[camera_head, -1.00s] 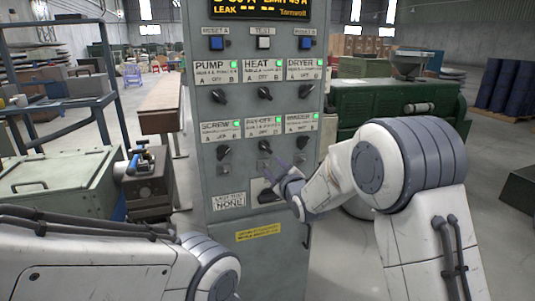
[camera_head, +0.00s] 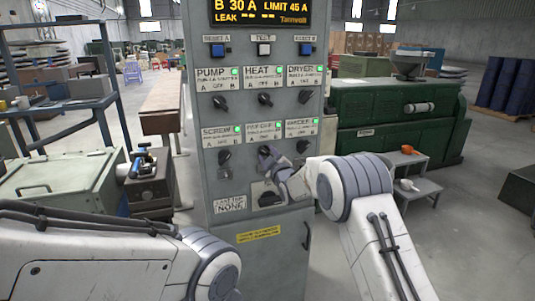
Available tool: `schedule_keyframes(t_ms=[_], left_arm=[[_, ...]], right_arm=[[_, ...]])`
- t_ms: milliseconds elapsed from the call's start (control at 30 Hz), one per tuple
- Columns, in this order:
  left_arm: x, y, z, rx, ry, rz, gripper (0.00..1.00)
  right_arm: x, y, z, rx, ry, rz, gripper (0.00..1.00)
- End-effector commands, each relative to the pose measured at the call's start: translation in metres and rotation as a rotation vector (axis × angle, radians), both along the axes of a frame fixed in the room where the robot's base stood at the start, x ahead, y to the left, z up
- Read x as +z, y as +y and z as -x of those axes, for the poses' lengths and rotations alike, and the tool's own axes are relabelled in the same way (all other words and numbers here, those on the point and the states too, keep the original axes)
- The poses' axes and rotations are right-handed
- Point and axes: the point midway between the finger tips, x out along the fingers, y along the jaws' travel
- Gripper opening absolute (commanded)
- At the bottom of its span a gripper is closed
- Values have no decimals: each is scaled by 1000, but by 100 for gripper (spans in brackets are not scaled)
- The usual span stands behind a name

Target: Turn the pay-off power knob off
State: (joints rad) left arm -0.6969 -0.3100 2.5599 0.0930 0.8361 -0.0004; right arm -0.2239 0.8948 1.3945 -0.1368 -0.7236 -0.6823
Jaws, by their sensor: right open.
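The grey control cabinet (camera_head: 227,178) stands upright in front of me with two rows of labelled black knobs. The pay-off label (camera_head: 264,130) is in the middle of the lower row, with a green light lit beside it. The pay-off knob under it is mostly hidden by my right gripper (camera_head: 266,157), which is right at the knob. The gripper is open; whether its fingers touch the knob I cannot tell. The screw knob (camera_head: 224,158) is to the left and the winder knob (camera_head: 302,146) to the right. My left arm shows at the lower left; its gripper is out of view.
The upper row holds the pump knob (camera_head: 220,102), heat knob (camera_head: 265,99) and dryer knob (camera_head: 306,97). A larger black switch (camera_head: 268,199) sits below my right gripper. A green machine (camera_head: 400,128) stands behind at right, and a bench (camera_head: 160,105) at left.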

Motion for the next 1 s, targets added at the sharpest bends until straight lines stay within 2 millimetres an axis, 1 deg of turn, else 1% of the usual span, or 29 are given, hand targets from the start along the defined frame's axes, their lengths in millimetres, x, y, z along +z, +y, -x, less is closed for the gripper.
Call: schedule_keyframes(t_ms=[267,300,367,400,433,767,1000], left_arm=[[0,0,0,0,0,0,50],[0,0,0,0,0,0,50],[0,0,0,0,0,0,50],[0,0,0,0,0,0,50],[0,0,0,0,0,0,50],[-4,0,0,0,0,0,50],[-20,0,0,0,0,0,50]], right_arm=[[0,1,-2,1,1,0,49],[0,1,-2,1,1,0,45],[0,1,-2,1,1,0,22],[0,1,-2,0,0,0,7],[0,1,-2,0,0,0,0],[-1,1,-1,1,7,-19,0],[-4,0,-1,0,41,-126,0]])
